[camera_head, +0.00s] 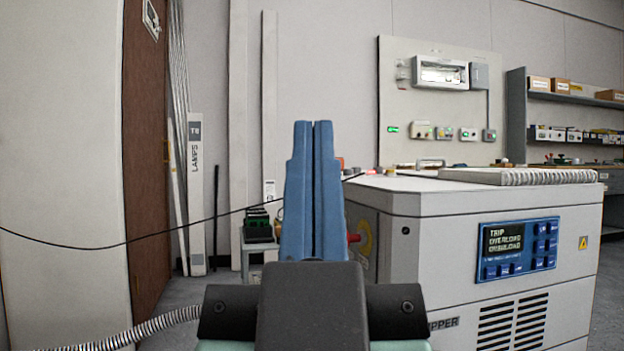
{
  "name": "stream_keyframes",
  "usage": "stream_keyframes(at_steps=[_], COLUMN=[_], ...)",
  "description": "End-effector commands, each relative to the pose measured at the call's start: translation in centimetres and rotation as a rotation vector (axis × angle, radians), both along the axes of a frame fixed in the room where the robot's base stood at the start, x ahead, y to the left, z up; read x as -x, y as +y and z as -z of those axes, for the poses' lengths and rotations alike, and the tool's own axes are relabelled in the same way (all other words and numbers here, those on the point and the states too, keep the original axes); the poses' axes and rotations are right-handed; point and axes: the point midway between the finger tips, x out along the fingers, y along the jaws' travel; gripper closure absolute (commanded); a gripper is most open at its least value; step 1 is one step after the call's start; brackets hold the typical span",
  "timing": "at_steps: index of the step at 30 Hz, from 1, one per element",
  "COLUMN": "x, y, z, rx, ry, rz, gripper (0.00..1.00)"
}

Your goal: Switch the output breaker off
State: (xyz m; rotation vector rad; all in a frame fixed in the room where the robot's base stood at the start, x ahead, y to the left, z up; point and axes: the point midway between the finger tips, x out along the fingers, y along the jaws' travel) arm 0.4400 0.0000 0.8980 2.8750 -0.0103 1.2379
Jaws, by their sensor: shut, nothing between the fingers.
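My gripper (313,124) points forward and up in the middle of the view, its two blue fingers shut against each other and empty. It touches nothing that I can see. I cannot tell which part is the output breaker. A grey cabinet (420,240) stands to the right of my gripper. Its front has a blue control panel (518,248) with a display reading "TRIP OVERLOAD" and another line. A red knob (353,238) shows on the cabinet's left side, partly hidden behind my fingers. A wall board (400,150) behind carries a windowed box (441,72) and several small switch boxes (445,133).
A thin black cable (125,243) hangs across the left, passing behind my fingers. A small stand with dark green blocks (258,226) is behind left. Shelves (560,100) stand far right; a brown door (146,150) is left.

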Motion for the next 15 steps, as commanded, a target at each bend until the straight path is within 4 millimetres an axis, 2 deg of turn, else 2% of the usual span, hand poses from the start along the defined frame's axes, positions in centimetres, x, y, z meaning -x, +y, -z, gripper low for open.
stream_keyframes(at_steps=[1,15], x=[0.0,0.0], y=[0.0,0.0], z=[-3.6,-19.7], rx=[-0.001,-0.005], ry=[-0.001,0.0], rz=[-0.001,-0.006], gripper=[1.0,1.0])
